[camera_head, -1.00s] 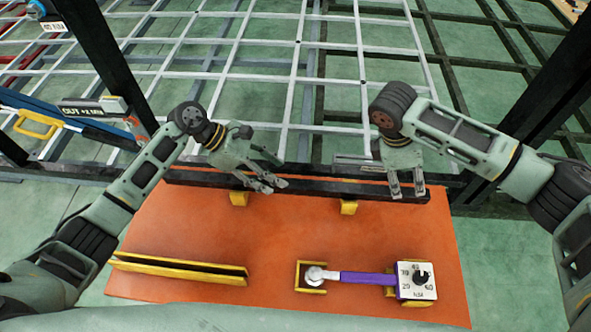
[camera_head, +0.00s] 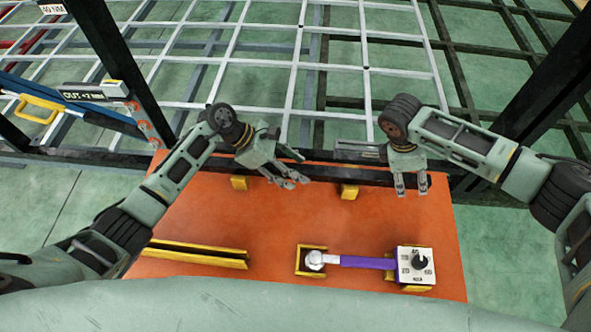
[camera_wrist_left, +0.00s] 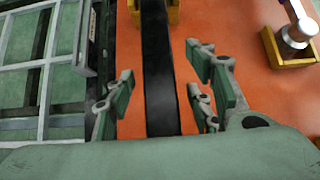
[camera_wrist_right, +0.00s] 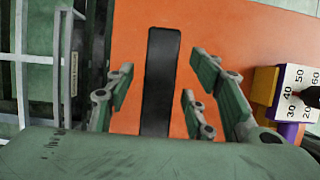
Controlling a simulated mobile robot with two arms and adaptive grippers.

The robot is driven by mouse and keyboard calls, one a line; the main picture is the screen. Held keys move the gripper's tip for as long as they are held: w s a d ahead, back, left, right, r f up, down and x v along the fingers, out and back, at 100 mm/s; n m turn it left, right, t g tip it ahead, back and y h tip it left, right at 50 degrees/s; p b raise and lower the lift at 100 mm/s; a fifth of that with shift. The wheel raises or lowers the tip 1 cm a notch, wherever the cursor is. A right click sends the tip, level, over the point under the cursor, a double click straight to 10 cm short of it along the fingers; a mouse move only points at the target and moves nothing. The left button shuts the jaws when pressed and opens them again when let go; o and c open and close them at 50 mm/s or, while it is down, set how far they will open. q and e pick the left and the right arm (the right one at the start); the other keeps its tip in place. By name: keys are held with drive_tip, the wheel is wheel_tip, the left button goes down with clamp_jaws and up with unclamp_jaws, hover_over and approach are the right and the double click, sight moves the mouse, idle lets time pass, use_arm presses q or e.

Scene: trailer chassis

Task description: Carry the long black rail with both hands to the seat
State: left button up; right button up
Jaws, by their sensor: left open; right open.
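The long black rail (camera_head: 328,172) lies across the back of the orange table, by two yellow blocks (camera_head: 238,183) (camera_head: 349,192). My left gripper (camera_head: 293,182) is open above it. In the left wrist view the rail (camera_wrist_left: 158,70) runs between the spread fingers. My right gripper (camera_head: 412,192) is open, pointing down near the rail's right part. In the right wrist view the rail (camera_wrist_right: 162,70) shows between the fingers, with its far end in sight. I cannot tell how high the fingertips are above the rail. I cannot make out which part is the seat.
The orange table (camera_head: 275,220) carries a yellow slotted holder (camera_head: 205,256) at front left and a purple-handled wrench (camera_head: 360,262) with a white dial box (camera_head: 415,264) at front right. A pale grid frame (camera_head: 290,60) lies behind. Dark posts (camera_head: 115,60) stand left and right.

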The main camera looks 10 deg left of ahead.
use_arm(q)
drive_tip(key=shift+d+f, duration=0.15)
drive_tip(key=shift+f, duration=0.15)
use_arm(e)
drive_tip(key=shift+d+f, duration=0.1)
drive_tip(key=shift+f, duration=0.2)
use_arm(q)
drive_tip(key=shift+c, duration=0.3)
use_arm(e)
drive_tip(key=shift+c, duration=0.3)
use_arm(q)
clamp_jaws()
use_arm(e)
clamp_jaws()
use_arm(q)
drive_tip(key=shift+w+r, duration=0.15)
drive_tip(key=shift+r, duration=0.2)
use_arm(e)
drive_tip(key=shift+w+r, duration=0.15)
drive_tip(key=shift+r, duration=0.1)
